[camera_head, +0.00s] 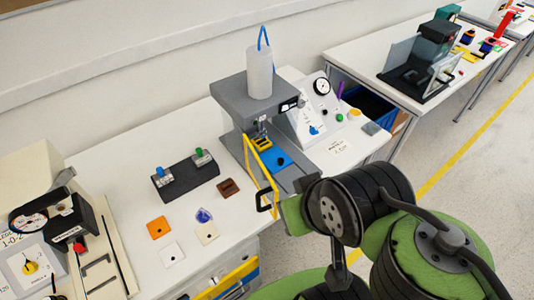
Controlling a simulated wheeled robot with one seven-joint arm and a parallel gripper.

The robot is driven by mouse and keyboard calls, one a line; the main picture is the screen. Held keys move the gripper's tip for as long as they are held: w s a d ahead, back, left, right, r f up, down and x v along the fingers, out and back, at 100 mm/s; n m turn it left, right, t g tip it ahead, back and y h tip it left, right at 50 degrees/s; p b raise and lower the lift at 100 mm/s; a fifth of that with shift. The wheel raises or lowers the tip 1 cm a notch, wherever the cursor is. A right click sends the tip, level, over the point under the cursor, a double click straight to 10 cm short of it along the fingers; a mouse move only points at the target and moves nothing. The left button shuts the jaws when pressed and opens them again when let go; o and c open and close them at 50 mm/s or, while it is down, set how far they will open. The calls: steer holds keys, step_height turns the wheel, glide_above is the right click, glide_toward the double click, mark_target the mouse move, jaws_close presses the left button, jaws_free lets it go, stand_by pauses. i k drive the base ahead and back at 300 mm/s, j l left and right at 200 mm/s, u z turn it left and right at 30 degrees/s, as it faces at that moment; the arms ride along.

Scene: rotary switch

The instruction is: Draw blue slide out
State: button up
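The blue slide (276,159) is a flat blue plate with a small dark spot. It lies on the base of a grey press (243,98), in front of the black and yellow tooling under the press head. A yellow guard frame (261,168) stands swung out at the left of the slide, with a black handle (265,201) at its lower end. My green and black arm reaches in from the lower right, close to the press base's front corner. I cannot make out the fingers of my gripper; my arm links cover that area.
A white panel with a gauge and blue knob (314,130) stands right of the press. Left are a dark block with two valves (185,175), a brown block (228,188) and several small plates. A white dial machine (45,235) fills the lower left.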

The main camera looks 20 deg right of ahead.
mark_target(274, 159)
steer(key=l+u, duration=0.15)
steer(key=u, duration=0.2)
steer(key=l+u, duration=0.2)
steer(key=u, duration=0.15)
steer(key=l+u, duration=0.15)
steer(key=u, duration=0.2)
